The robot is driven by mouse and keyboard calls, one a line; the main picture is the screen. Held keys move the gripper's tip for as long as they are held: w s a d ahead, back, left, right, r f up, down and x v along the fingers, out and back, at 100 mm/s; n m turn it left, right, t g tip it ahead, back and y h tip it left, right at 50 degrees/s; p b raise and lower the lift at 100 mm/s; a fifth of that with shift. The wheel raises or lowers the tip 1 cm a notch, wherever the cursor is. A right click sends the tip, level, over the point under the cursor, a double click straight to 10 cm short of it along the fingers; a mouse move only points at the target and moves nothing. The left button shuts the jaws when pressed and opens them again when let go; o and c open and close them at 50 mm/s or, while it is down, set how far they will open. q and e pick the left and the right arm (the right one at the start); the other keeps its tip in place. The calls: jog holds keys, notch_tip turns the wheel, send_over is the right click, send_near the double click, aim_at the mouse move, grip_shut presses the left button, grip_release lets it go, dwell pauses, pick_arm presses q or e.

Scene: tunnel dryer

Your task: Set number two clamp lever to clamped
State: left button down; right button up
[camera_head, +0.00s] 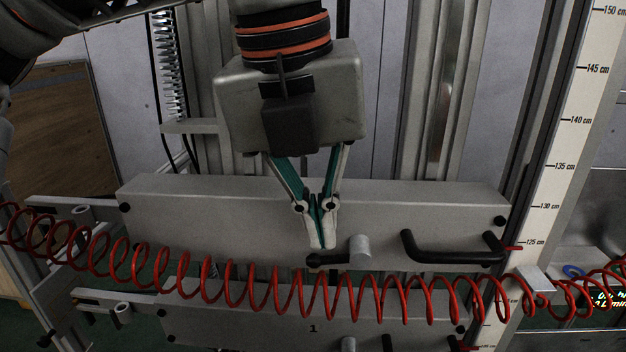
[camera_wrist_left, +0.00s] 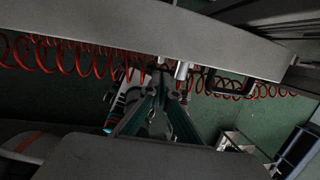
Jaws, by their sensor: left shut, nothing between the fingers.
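The upper grey beam (camera_head: 215,220) spans the middle of the head view; no number shows on it. On its lower front is a short black lever (camera_head: 335,261) with a pale cylinder (camera_head: 360,248) at its right part. To the right is a bent black handle (camera_head: 450,256). My left gripper (camera_head: 320,243) is shut and empty, pointing down in front of the beam, its tips just above the lever's left end; I cannot tell whether they touch. In the left wrist view the fingers (camera_wrist_left: 165,92) are close to the pale cylinder (camera_wrist_left: 182,69). My right gripper is out of view.
A coiled red hose (camera_head: 235,290) hangs across the front, just below the tips. A lower beam marked 1 (camera_head: 250,325) lies behind it. A centimetre scale (camera_head: 565,140) stands at the right. A small pin-end bracket (camera_head: 75,212) is at the left.

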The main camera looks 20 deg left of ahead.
pick_arm(q)
jog(key=shift+x, duration=1.1)
